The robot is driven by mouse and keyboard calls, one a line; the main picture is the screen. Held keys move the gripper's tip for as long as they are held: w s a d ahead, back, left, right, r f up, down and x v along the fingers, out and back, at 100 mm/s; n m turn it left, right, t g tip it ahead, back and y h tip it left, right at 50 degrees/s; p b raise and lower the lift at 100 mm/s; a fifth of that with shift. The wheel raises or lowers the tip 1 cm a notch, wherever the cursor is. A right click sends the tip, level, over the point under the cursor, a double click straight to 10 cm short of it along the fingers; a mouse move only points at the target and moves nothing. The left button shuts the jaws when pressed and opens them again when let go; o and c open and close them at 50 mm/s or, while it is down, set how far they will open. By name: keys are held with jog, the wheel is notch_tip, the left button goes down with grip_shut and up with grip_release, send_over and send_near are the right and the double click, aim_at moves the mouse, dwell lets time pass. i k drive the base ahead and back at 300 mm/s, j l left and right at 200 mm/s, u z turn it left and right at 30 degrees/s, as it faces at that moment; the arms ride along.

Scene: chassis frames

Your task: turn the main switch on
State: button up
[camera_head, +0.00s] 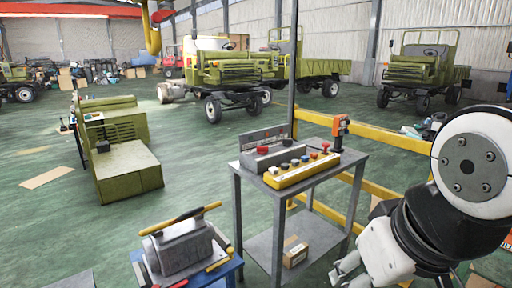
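A grey metal table (237,176) stands in the middle and bears the controls. On it, a grey box (284,154) carries a red knob (263,149) at its left. In front of it, a yellow box (303,174) carries several coloured buttons, with red ones at its right end. An orange-topped device (340,127) stands upright at the table's back right. I cannot tell which of these is the main switch, or its position. My gripper (346,272) hangs low, right of the table and below its top, apart from the controls. Its fingers are small and partly cut off.
A yellow rail (385,137) runs behind the table. A cardboard box (295,251) lies on its lower shelf. A grey machine part (180,246) sits on a blue stand at front left. A green machine (127,171) stands farther left. Green floor lies open between them; trucks stand behind.

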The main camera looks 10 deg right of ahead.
aim_at(261, 149)
jog(key=z, duration=0.15)
jog(key=i+l, duration=0.1)
jog(key=i, duration=1)
jog(key=i+l, duration=0.15)
jog(key=i, duration=1)
jog(key=l+z, duration=0.05)
